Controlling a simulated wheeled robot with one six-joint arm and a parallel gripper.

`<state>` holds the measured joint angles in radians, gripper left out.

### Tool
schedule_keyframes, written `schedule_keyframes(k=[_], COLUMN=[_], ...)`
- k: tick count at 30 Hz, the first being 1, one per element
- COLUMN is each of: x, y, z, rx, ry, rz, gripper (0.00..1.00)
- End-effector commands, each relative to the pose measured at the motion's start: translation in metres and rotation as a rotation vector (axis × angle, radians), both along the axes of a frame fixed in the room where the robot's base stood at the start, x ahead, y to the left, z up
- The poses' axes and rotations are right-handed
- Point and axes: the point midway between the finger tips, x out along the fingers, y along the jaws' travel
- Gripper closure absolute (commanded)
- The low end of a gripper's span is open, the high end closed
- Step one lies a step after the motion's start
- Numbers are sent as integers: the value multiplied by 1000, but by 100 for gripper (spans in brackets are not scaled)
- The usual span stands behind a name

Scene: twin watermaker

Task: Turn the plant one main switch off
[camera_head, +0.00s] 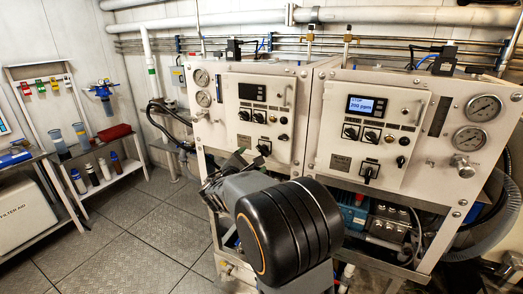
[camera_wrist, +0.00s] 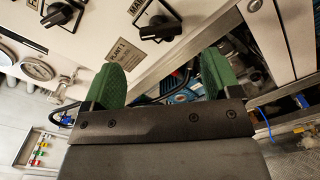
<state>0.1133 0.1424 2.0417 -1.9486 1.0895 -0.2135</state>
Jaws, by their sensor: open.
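The plant one main switch (camera_wrist: 160,27) is a black rotary knob on a square plate at the top of the wrist view. A "PLANT 1" label (camera_wrist: 117,50) sits beside it. In the head view the switch (camera_head: 265,149) is at the lower right of the left panel (camera_head: 257,110), just above my arm. My gripper (camera_wrist: 162,76) has two green-padded fingers, apart and empty. The switch lies beyond the fingertips, with no contact visible. I cannot tell from the handle whether it is on or off. In the head view my arm hides most of the gripper.
The right panel (camera_head: 375,130) has a lit display reading "STOP 200 ppm" and its own black main switch (camera_head: 368,172). Another black knob (camera_wrist: 62,15) is near the switch. Pipes and a blue pump (camera_head: 354,214) are below the panels. Floor (camera_head: 140,230) at left is clear.

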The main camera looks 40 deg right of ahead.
Motion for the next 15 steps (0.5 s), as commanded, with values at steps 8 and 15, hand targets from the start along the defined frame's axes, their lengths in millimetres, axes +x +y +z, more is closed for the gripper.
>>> schedule_keyframes(k=[8, 15], x=[22, 32], y=[-42, -60], z=[1, 0], rx=[1, 1], ry=[1, 1], rz=[-2, 0], gripper=[17, 17])
